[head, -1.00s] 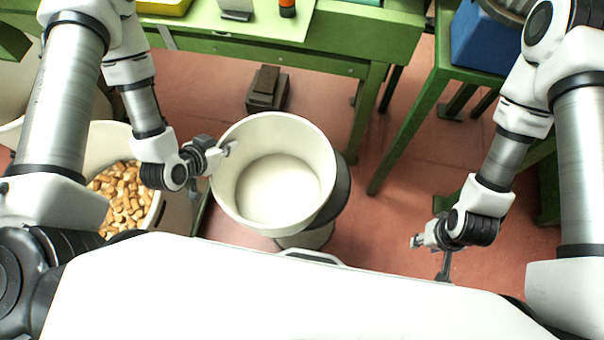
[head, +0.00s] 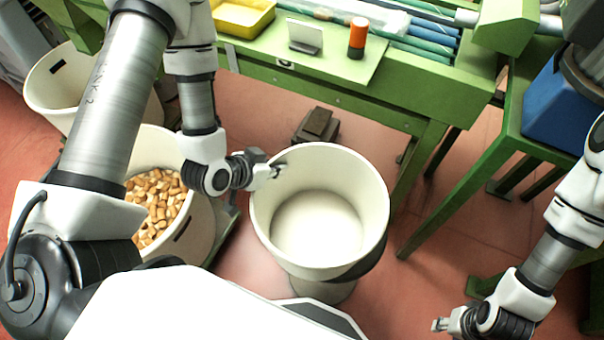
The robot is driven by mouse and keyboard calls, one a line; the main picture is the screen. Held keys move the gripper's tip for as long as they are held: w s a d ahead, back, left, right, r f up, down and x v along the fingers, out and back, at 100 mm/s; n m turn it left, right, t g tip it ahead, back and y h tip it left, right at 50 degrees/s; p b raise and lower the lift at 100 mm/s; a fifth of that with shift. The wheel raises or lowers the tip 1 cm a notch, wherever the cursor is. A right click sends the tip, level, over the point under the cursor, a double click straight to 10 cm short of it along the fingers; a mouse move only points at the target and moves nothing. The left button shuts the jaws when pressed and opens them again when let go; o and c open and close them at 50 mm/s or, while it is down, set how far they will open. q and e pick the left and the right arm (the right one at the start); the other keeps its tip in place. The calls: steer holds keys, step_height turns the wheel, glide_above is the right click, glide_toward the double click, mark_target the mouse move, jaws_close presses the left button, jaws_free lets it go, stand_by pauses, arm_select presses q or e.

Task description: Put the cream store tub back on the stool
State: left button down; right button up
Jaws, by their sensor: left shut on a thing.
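The cream tub (head: 283,235), round, open and looking empty, is in the middle of the head view. My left gripper (head: 274,172) is shut on its left rim. The stool (head: 368,264) shows as a dark round seat edge under the tub's lower right side, with a grey foot below. The tub covers most of the seat, so I cannot tell whether it rests on it or hangs just above. My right gripper (head: 440,324) is at the bottom right, away from the tub and empty. One of its fingers shows; the other is cut off or hidden.
A cream bin of corks (head: 200,225) stands left of the tub, and another cream bin (head: 52,95) behind it. A green bench (head: 400,95) runs along the back. A green table (head: 500,150) with a blue box (head: 553,105) is at right. A dark block (head: 316,125) lies behind the tub.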

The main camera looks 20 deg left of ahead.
mark_target(294, 166)
arm_select(q)
steer(key=w+d, duration=0.2)
steer(key=w, duration=0.1)
steer(key=w+d, duration=0.1)
steer(key=w, duration=0.1)
steer(key=shift+d+f+p, duration=0.1)
steer(key=shift+f+p, duration=0.1)
steer(key=shift+p, duration=0.2)
steer(key=shift+w+d+f, duration=0.1)
steer(key=shift+w, duration=0.05)
step_height(294, 166, down, 4)
steer(key=shift+w+r, duration=0.15)
steer(key=shift+r, duration=0.05)
arm_select(e)
steer(key=shift+f, duration=0.45)
arm_select(q)
steer(key=c, duration=1.7)
jaws_free()
steer(key=shift+f, duration=0.1)
steer(key=shift+c, duration=0.2)
steer(key=o, duration=0.4)
arm_select(e)
steer(key=shift+f, duration=0.1)
